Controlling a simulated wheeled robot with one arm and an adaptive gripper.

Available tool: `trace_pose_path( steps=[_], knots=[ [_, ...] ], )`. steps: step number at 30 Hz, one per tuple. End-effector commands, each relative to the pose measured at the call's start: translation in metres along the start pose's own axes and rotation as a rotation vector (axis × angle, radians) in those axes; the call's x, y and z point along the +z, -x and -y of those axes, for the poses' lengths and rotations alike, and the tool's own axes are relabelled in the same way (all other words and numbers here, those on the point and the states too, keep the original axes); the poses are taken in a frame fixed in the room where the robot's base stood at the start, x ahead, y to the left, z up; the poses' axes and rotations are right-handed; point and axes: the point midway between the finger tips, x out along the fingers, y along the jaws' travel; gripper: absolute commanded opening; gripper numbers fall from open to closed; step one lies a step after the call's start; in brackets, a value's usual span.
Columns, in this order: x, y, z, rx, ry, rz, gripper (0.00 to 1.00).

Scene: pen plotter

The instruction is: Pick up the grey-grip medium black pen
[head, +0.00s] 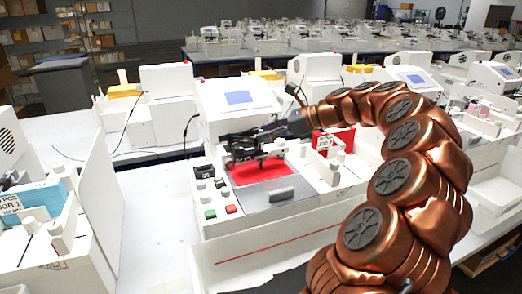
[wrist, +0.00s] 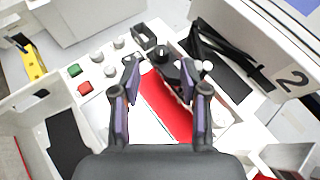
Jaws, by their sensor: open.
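My gripper (head: 247,152) is over the red sheet (head: 258,172) of the white plotter in the head view. In the wrist view its two fingers are spread, with the gap between the tips (wrist: 160,78) empty or just short of a dark upright part (wrist: 165,58). That part has a round top and stands at the far end of the red sheet (wrist: 165,105). It may be the pen or the pen carriage; I cannot tell which. No grey grip can be made out. My gripper hides much of this spot in the head view.
Green (wrist: 74,70) and red (wrist: 85,88) buttons and several grey knobs sit left of the sheet. A white housing with a screen (head: 238,97) rises behind. A small black open box (wrist: 145,35) stands near the knobs. White walls flank the station.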

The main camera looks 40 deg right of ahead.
Motion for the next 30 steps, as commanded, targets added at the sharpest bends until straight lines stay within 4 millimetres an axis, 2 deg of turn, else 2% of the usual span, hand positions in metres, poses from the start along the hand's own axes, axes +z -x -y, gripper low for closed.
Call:
trace_pose_path(
  steps=[1, 3, 8, 20, 30],
  knots=[
    [-0.009, 0.010, 0.015, -0.033, -0.052, 0.015, 0.44],
    [-0.016, 0.022, 0.029, -0.066, -0.104, 0.033, 0.44],
    [-0.021, 0.028, 0.040, -0.091, -0.152, 0.050, 0.44],
    [-0.018, -0.005, 0.042, -0.088, -0.152, 0.050, 0.44],
    [-0.017, -0.045, 0.045, -0.089, -0.150, 0.049, 0.44]
  ],
)
